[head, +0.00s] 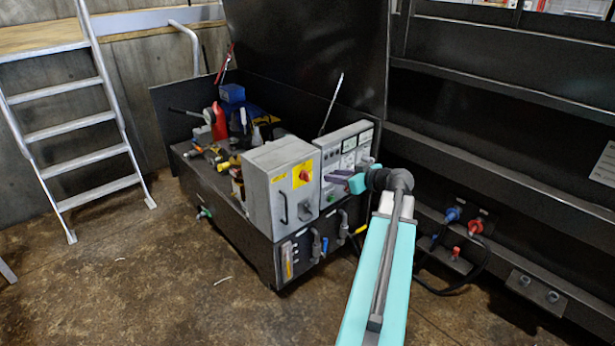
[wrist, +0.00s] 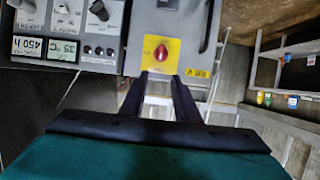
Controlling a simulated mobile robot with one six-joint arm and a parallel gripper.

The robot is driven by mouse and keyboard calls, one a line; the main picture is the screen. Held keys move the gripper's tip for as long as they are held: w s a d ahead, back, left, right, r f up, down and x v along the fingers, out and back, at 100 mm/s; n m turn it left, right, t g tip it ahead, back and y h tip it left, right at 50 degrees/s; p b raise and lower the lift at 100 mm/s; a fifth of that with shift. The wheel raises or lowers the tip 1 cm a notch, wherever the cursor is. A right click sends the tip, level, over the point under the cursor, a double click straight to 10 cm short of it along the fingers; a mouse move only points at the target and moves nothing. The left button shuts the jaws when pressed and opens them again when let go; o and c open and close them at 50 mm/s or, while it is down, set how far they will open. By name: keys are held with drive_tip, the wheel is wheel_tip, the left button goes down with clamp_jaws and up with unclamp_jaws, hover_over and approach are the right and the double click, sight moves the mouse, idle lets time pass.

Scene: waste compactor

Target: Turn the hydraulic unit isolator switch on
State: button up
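The isolator switch is a red rotary knob (head: 304,176) on a yellow plate, on the front of a grey cabinet (head: 262,195). In the wrist view the red knob (wrist: 161,53) shows just beyond my fingertips, with its grip close to upright in the picture. My gripper (head: 327,179) is to the right of the knob in the head view, in front of the control panel. In the wrist view my gripper (wrist: 162,77) has its two dark fingers apart, with nothing between them. The fingers point toward the yellow plate and seem not to touch the knob.
A control panel (head: 347,148) with gauges and buttons stands right beside the cabinet. Tools and bottles clutter the dark bench behind. A metal ladder (head: 85,150) stands at left. Hoses with blue and red fittings (head: 475,227) are at right. The floor (head: 190,290) in front is mostly clear.

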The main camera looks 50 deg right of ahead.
sight(308, 173)
drive_tip(key=shift+w+f, duration=0.1)
drive_tip(key=shift+w, duration=0.05)
drive_tip(key=p+x, duration=0.1)
drive_tip(key=x, duration=1.2)
drive_tip(key=shift+w+f, duration=0.2)
drive_tip(key=shift+w, duration=0.05)
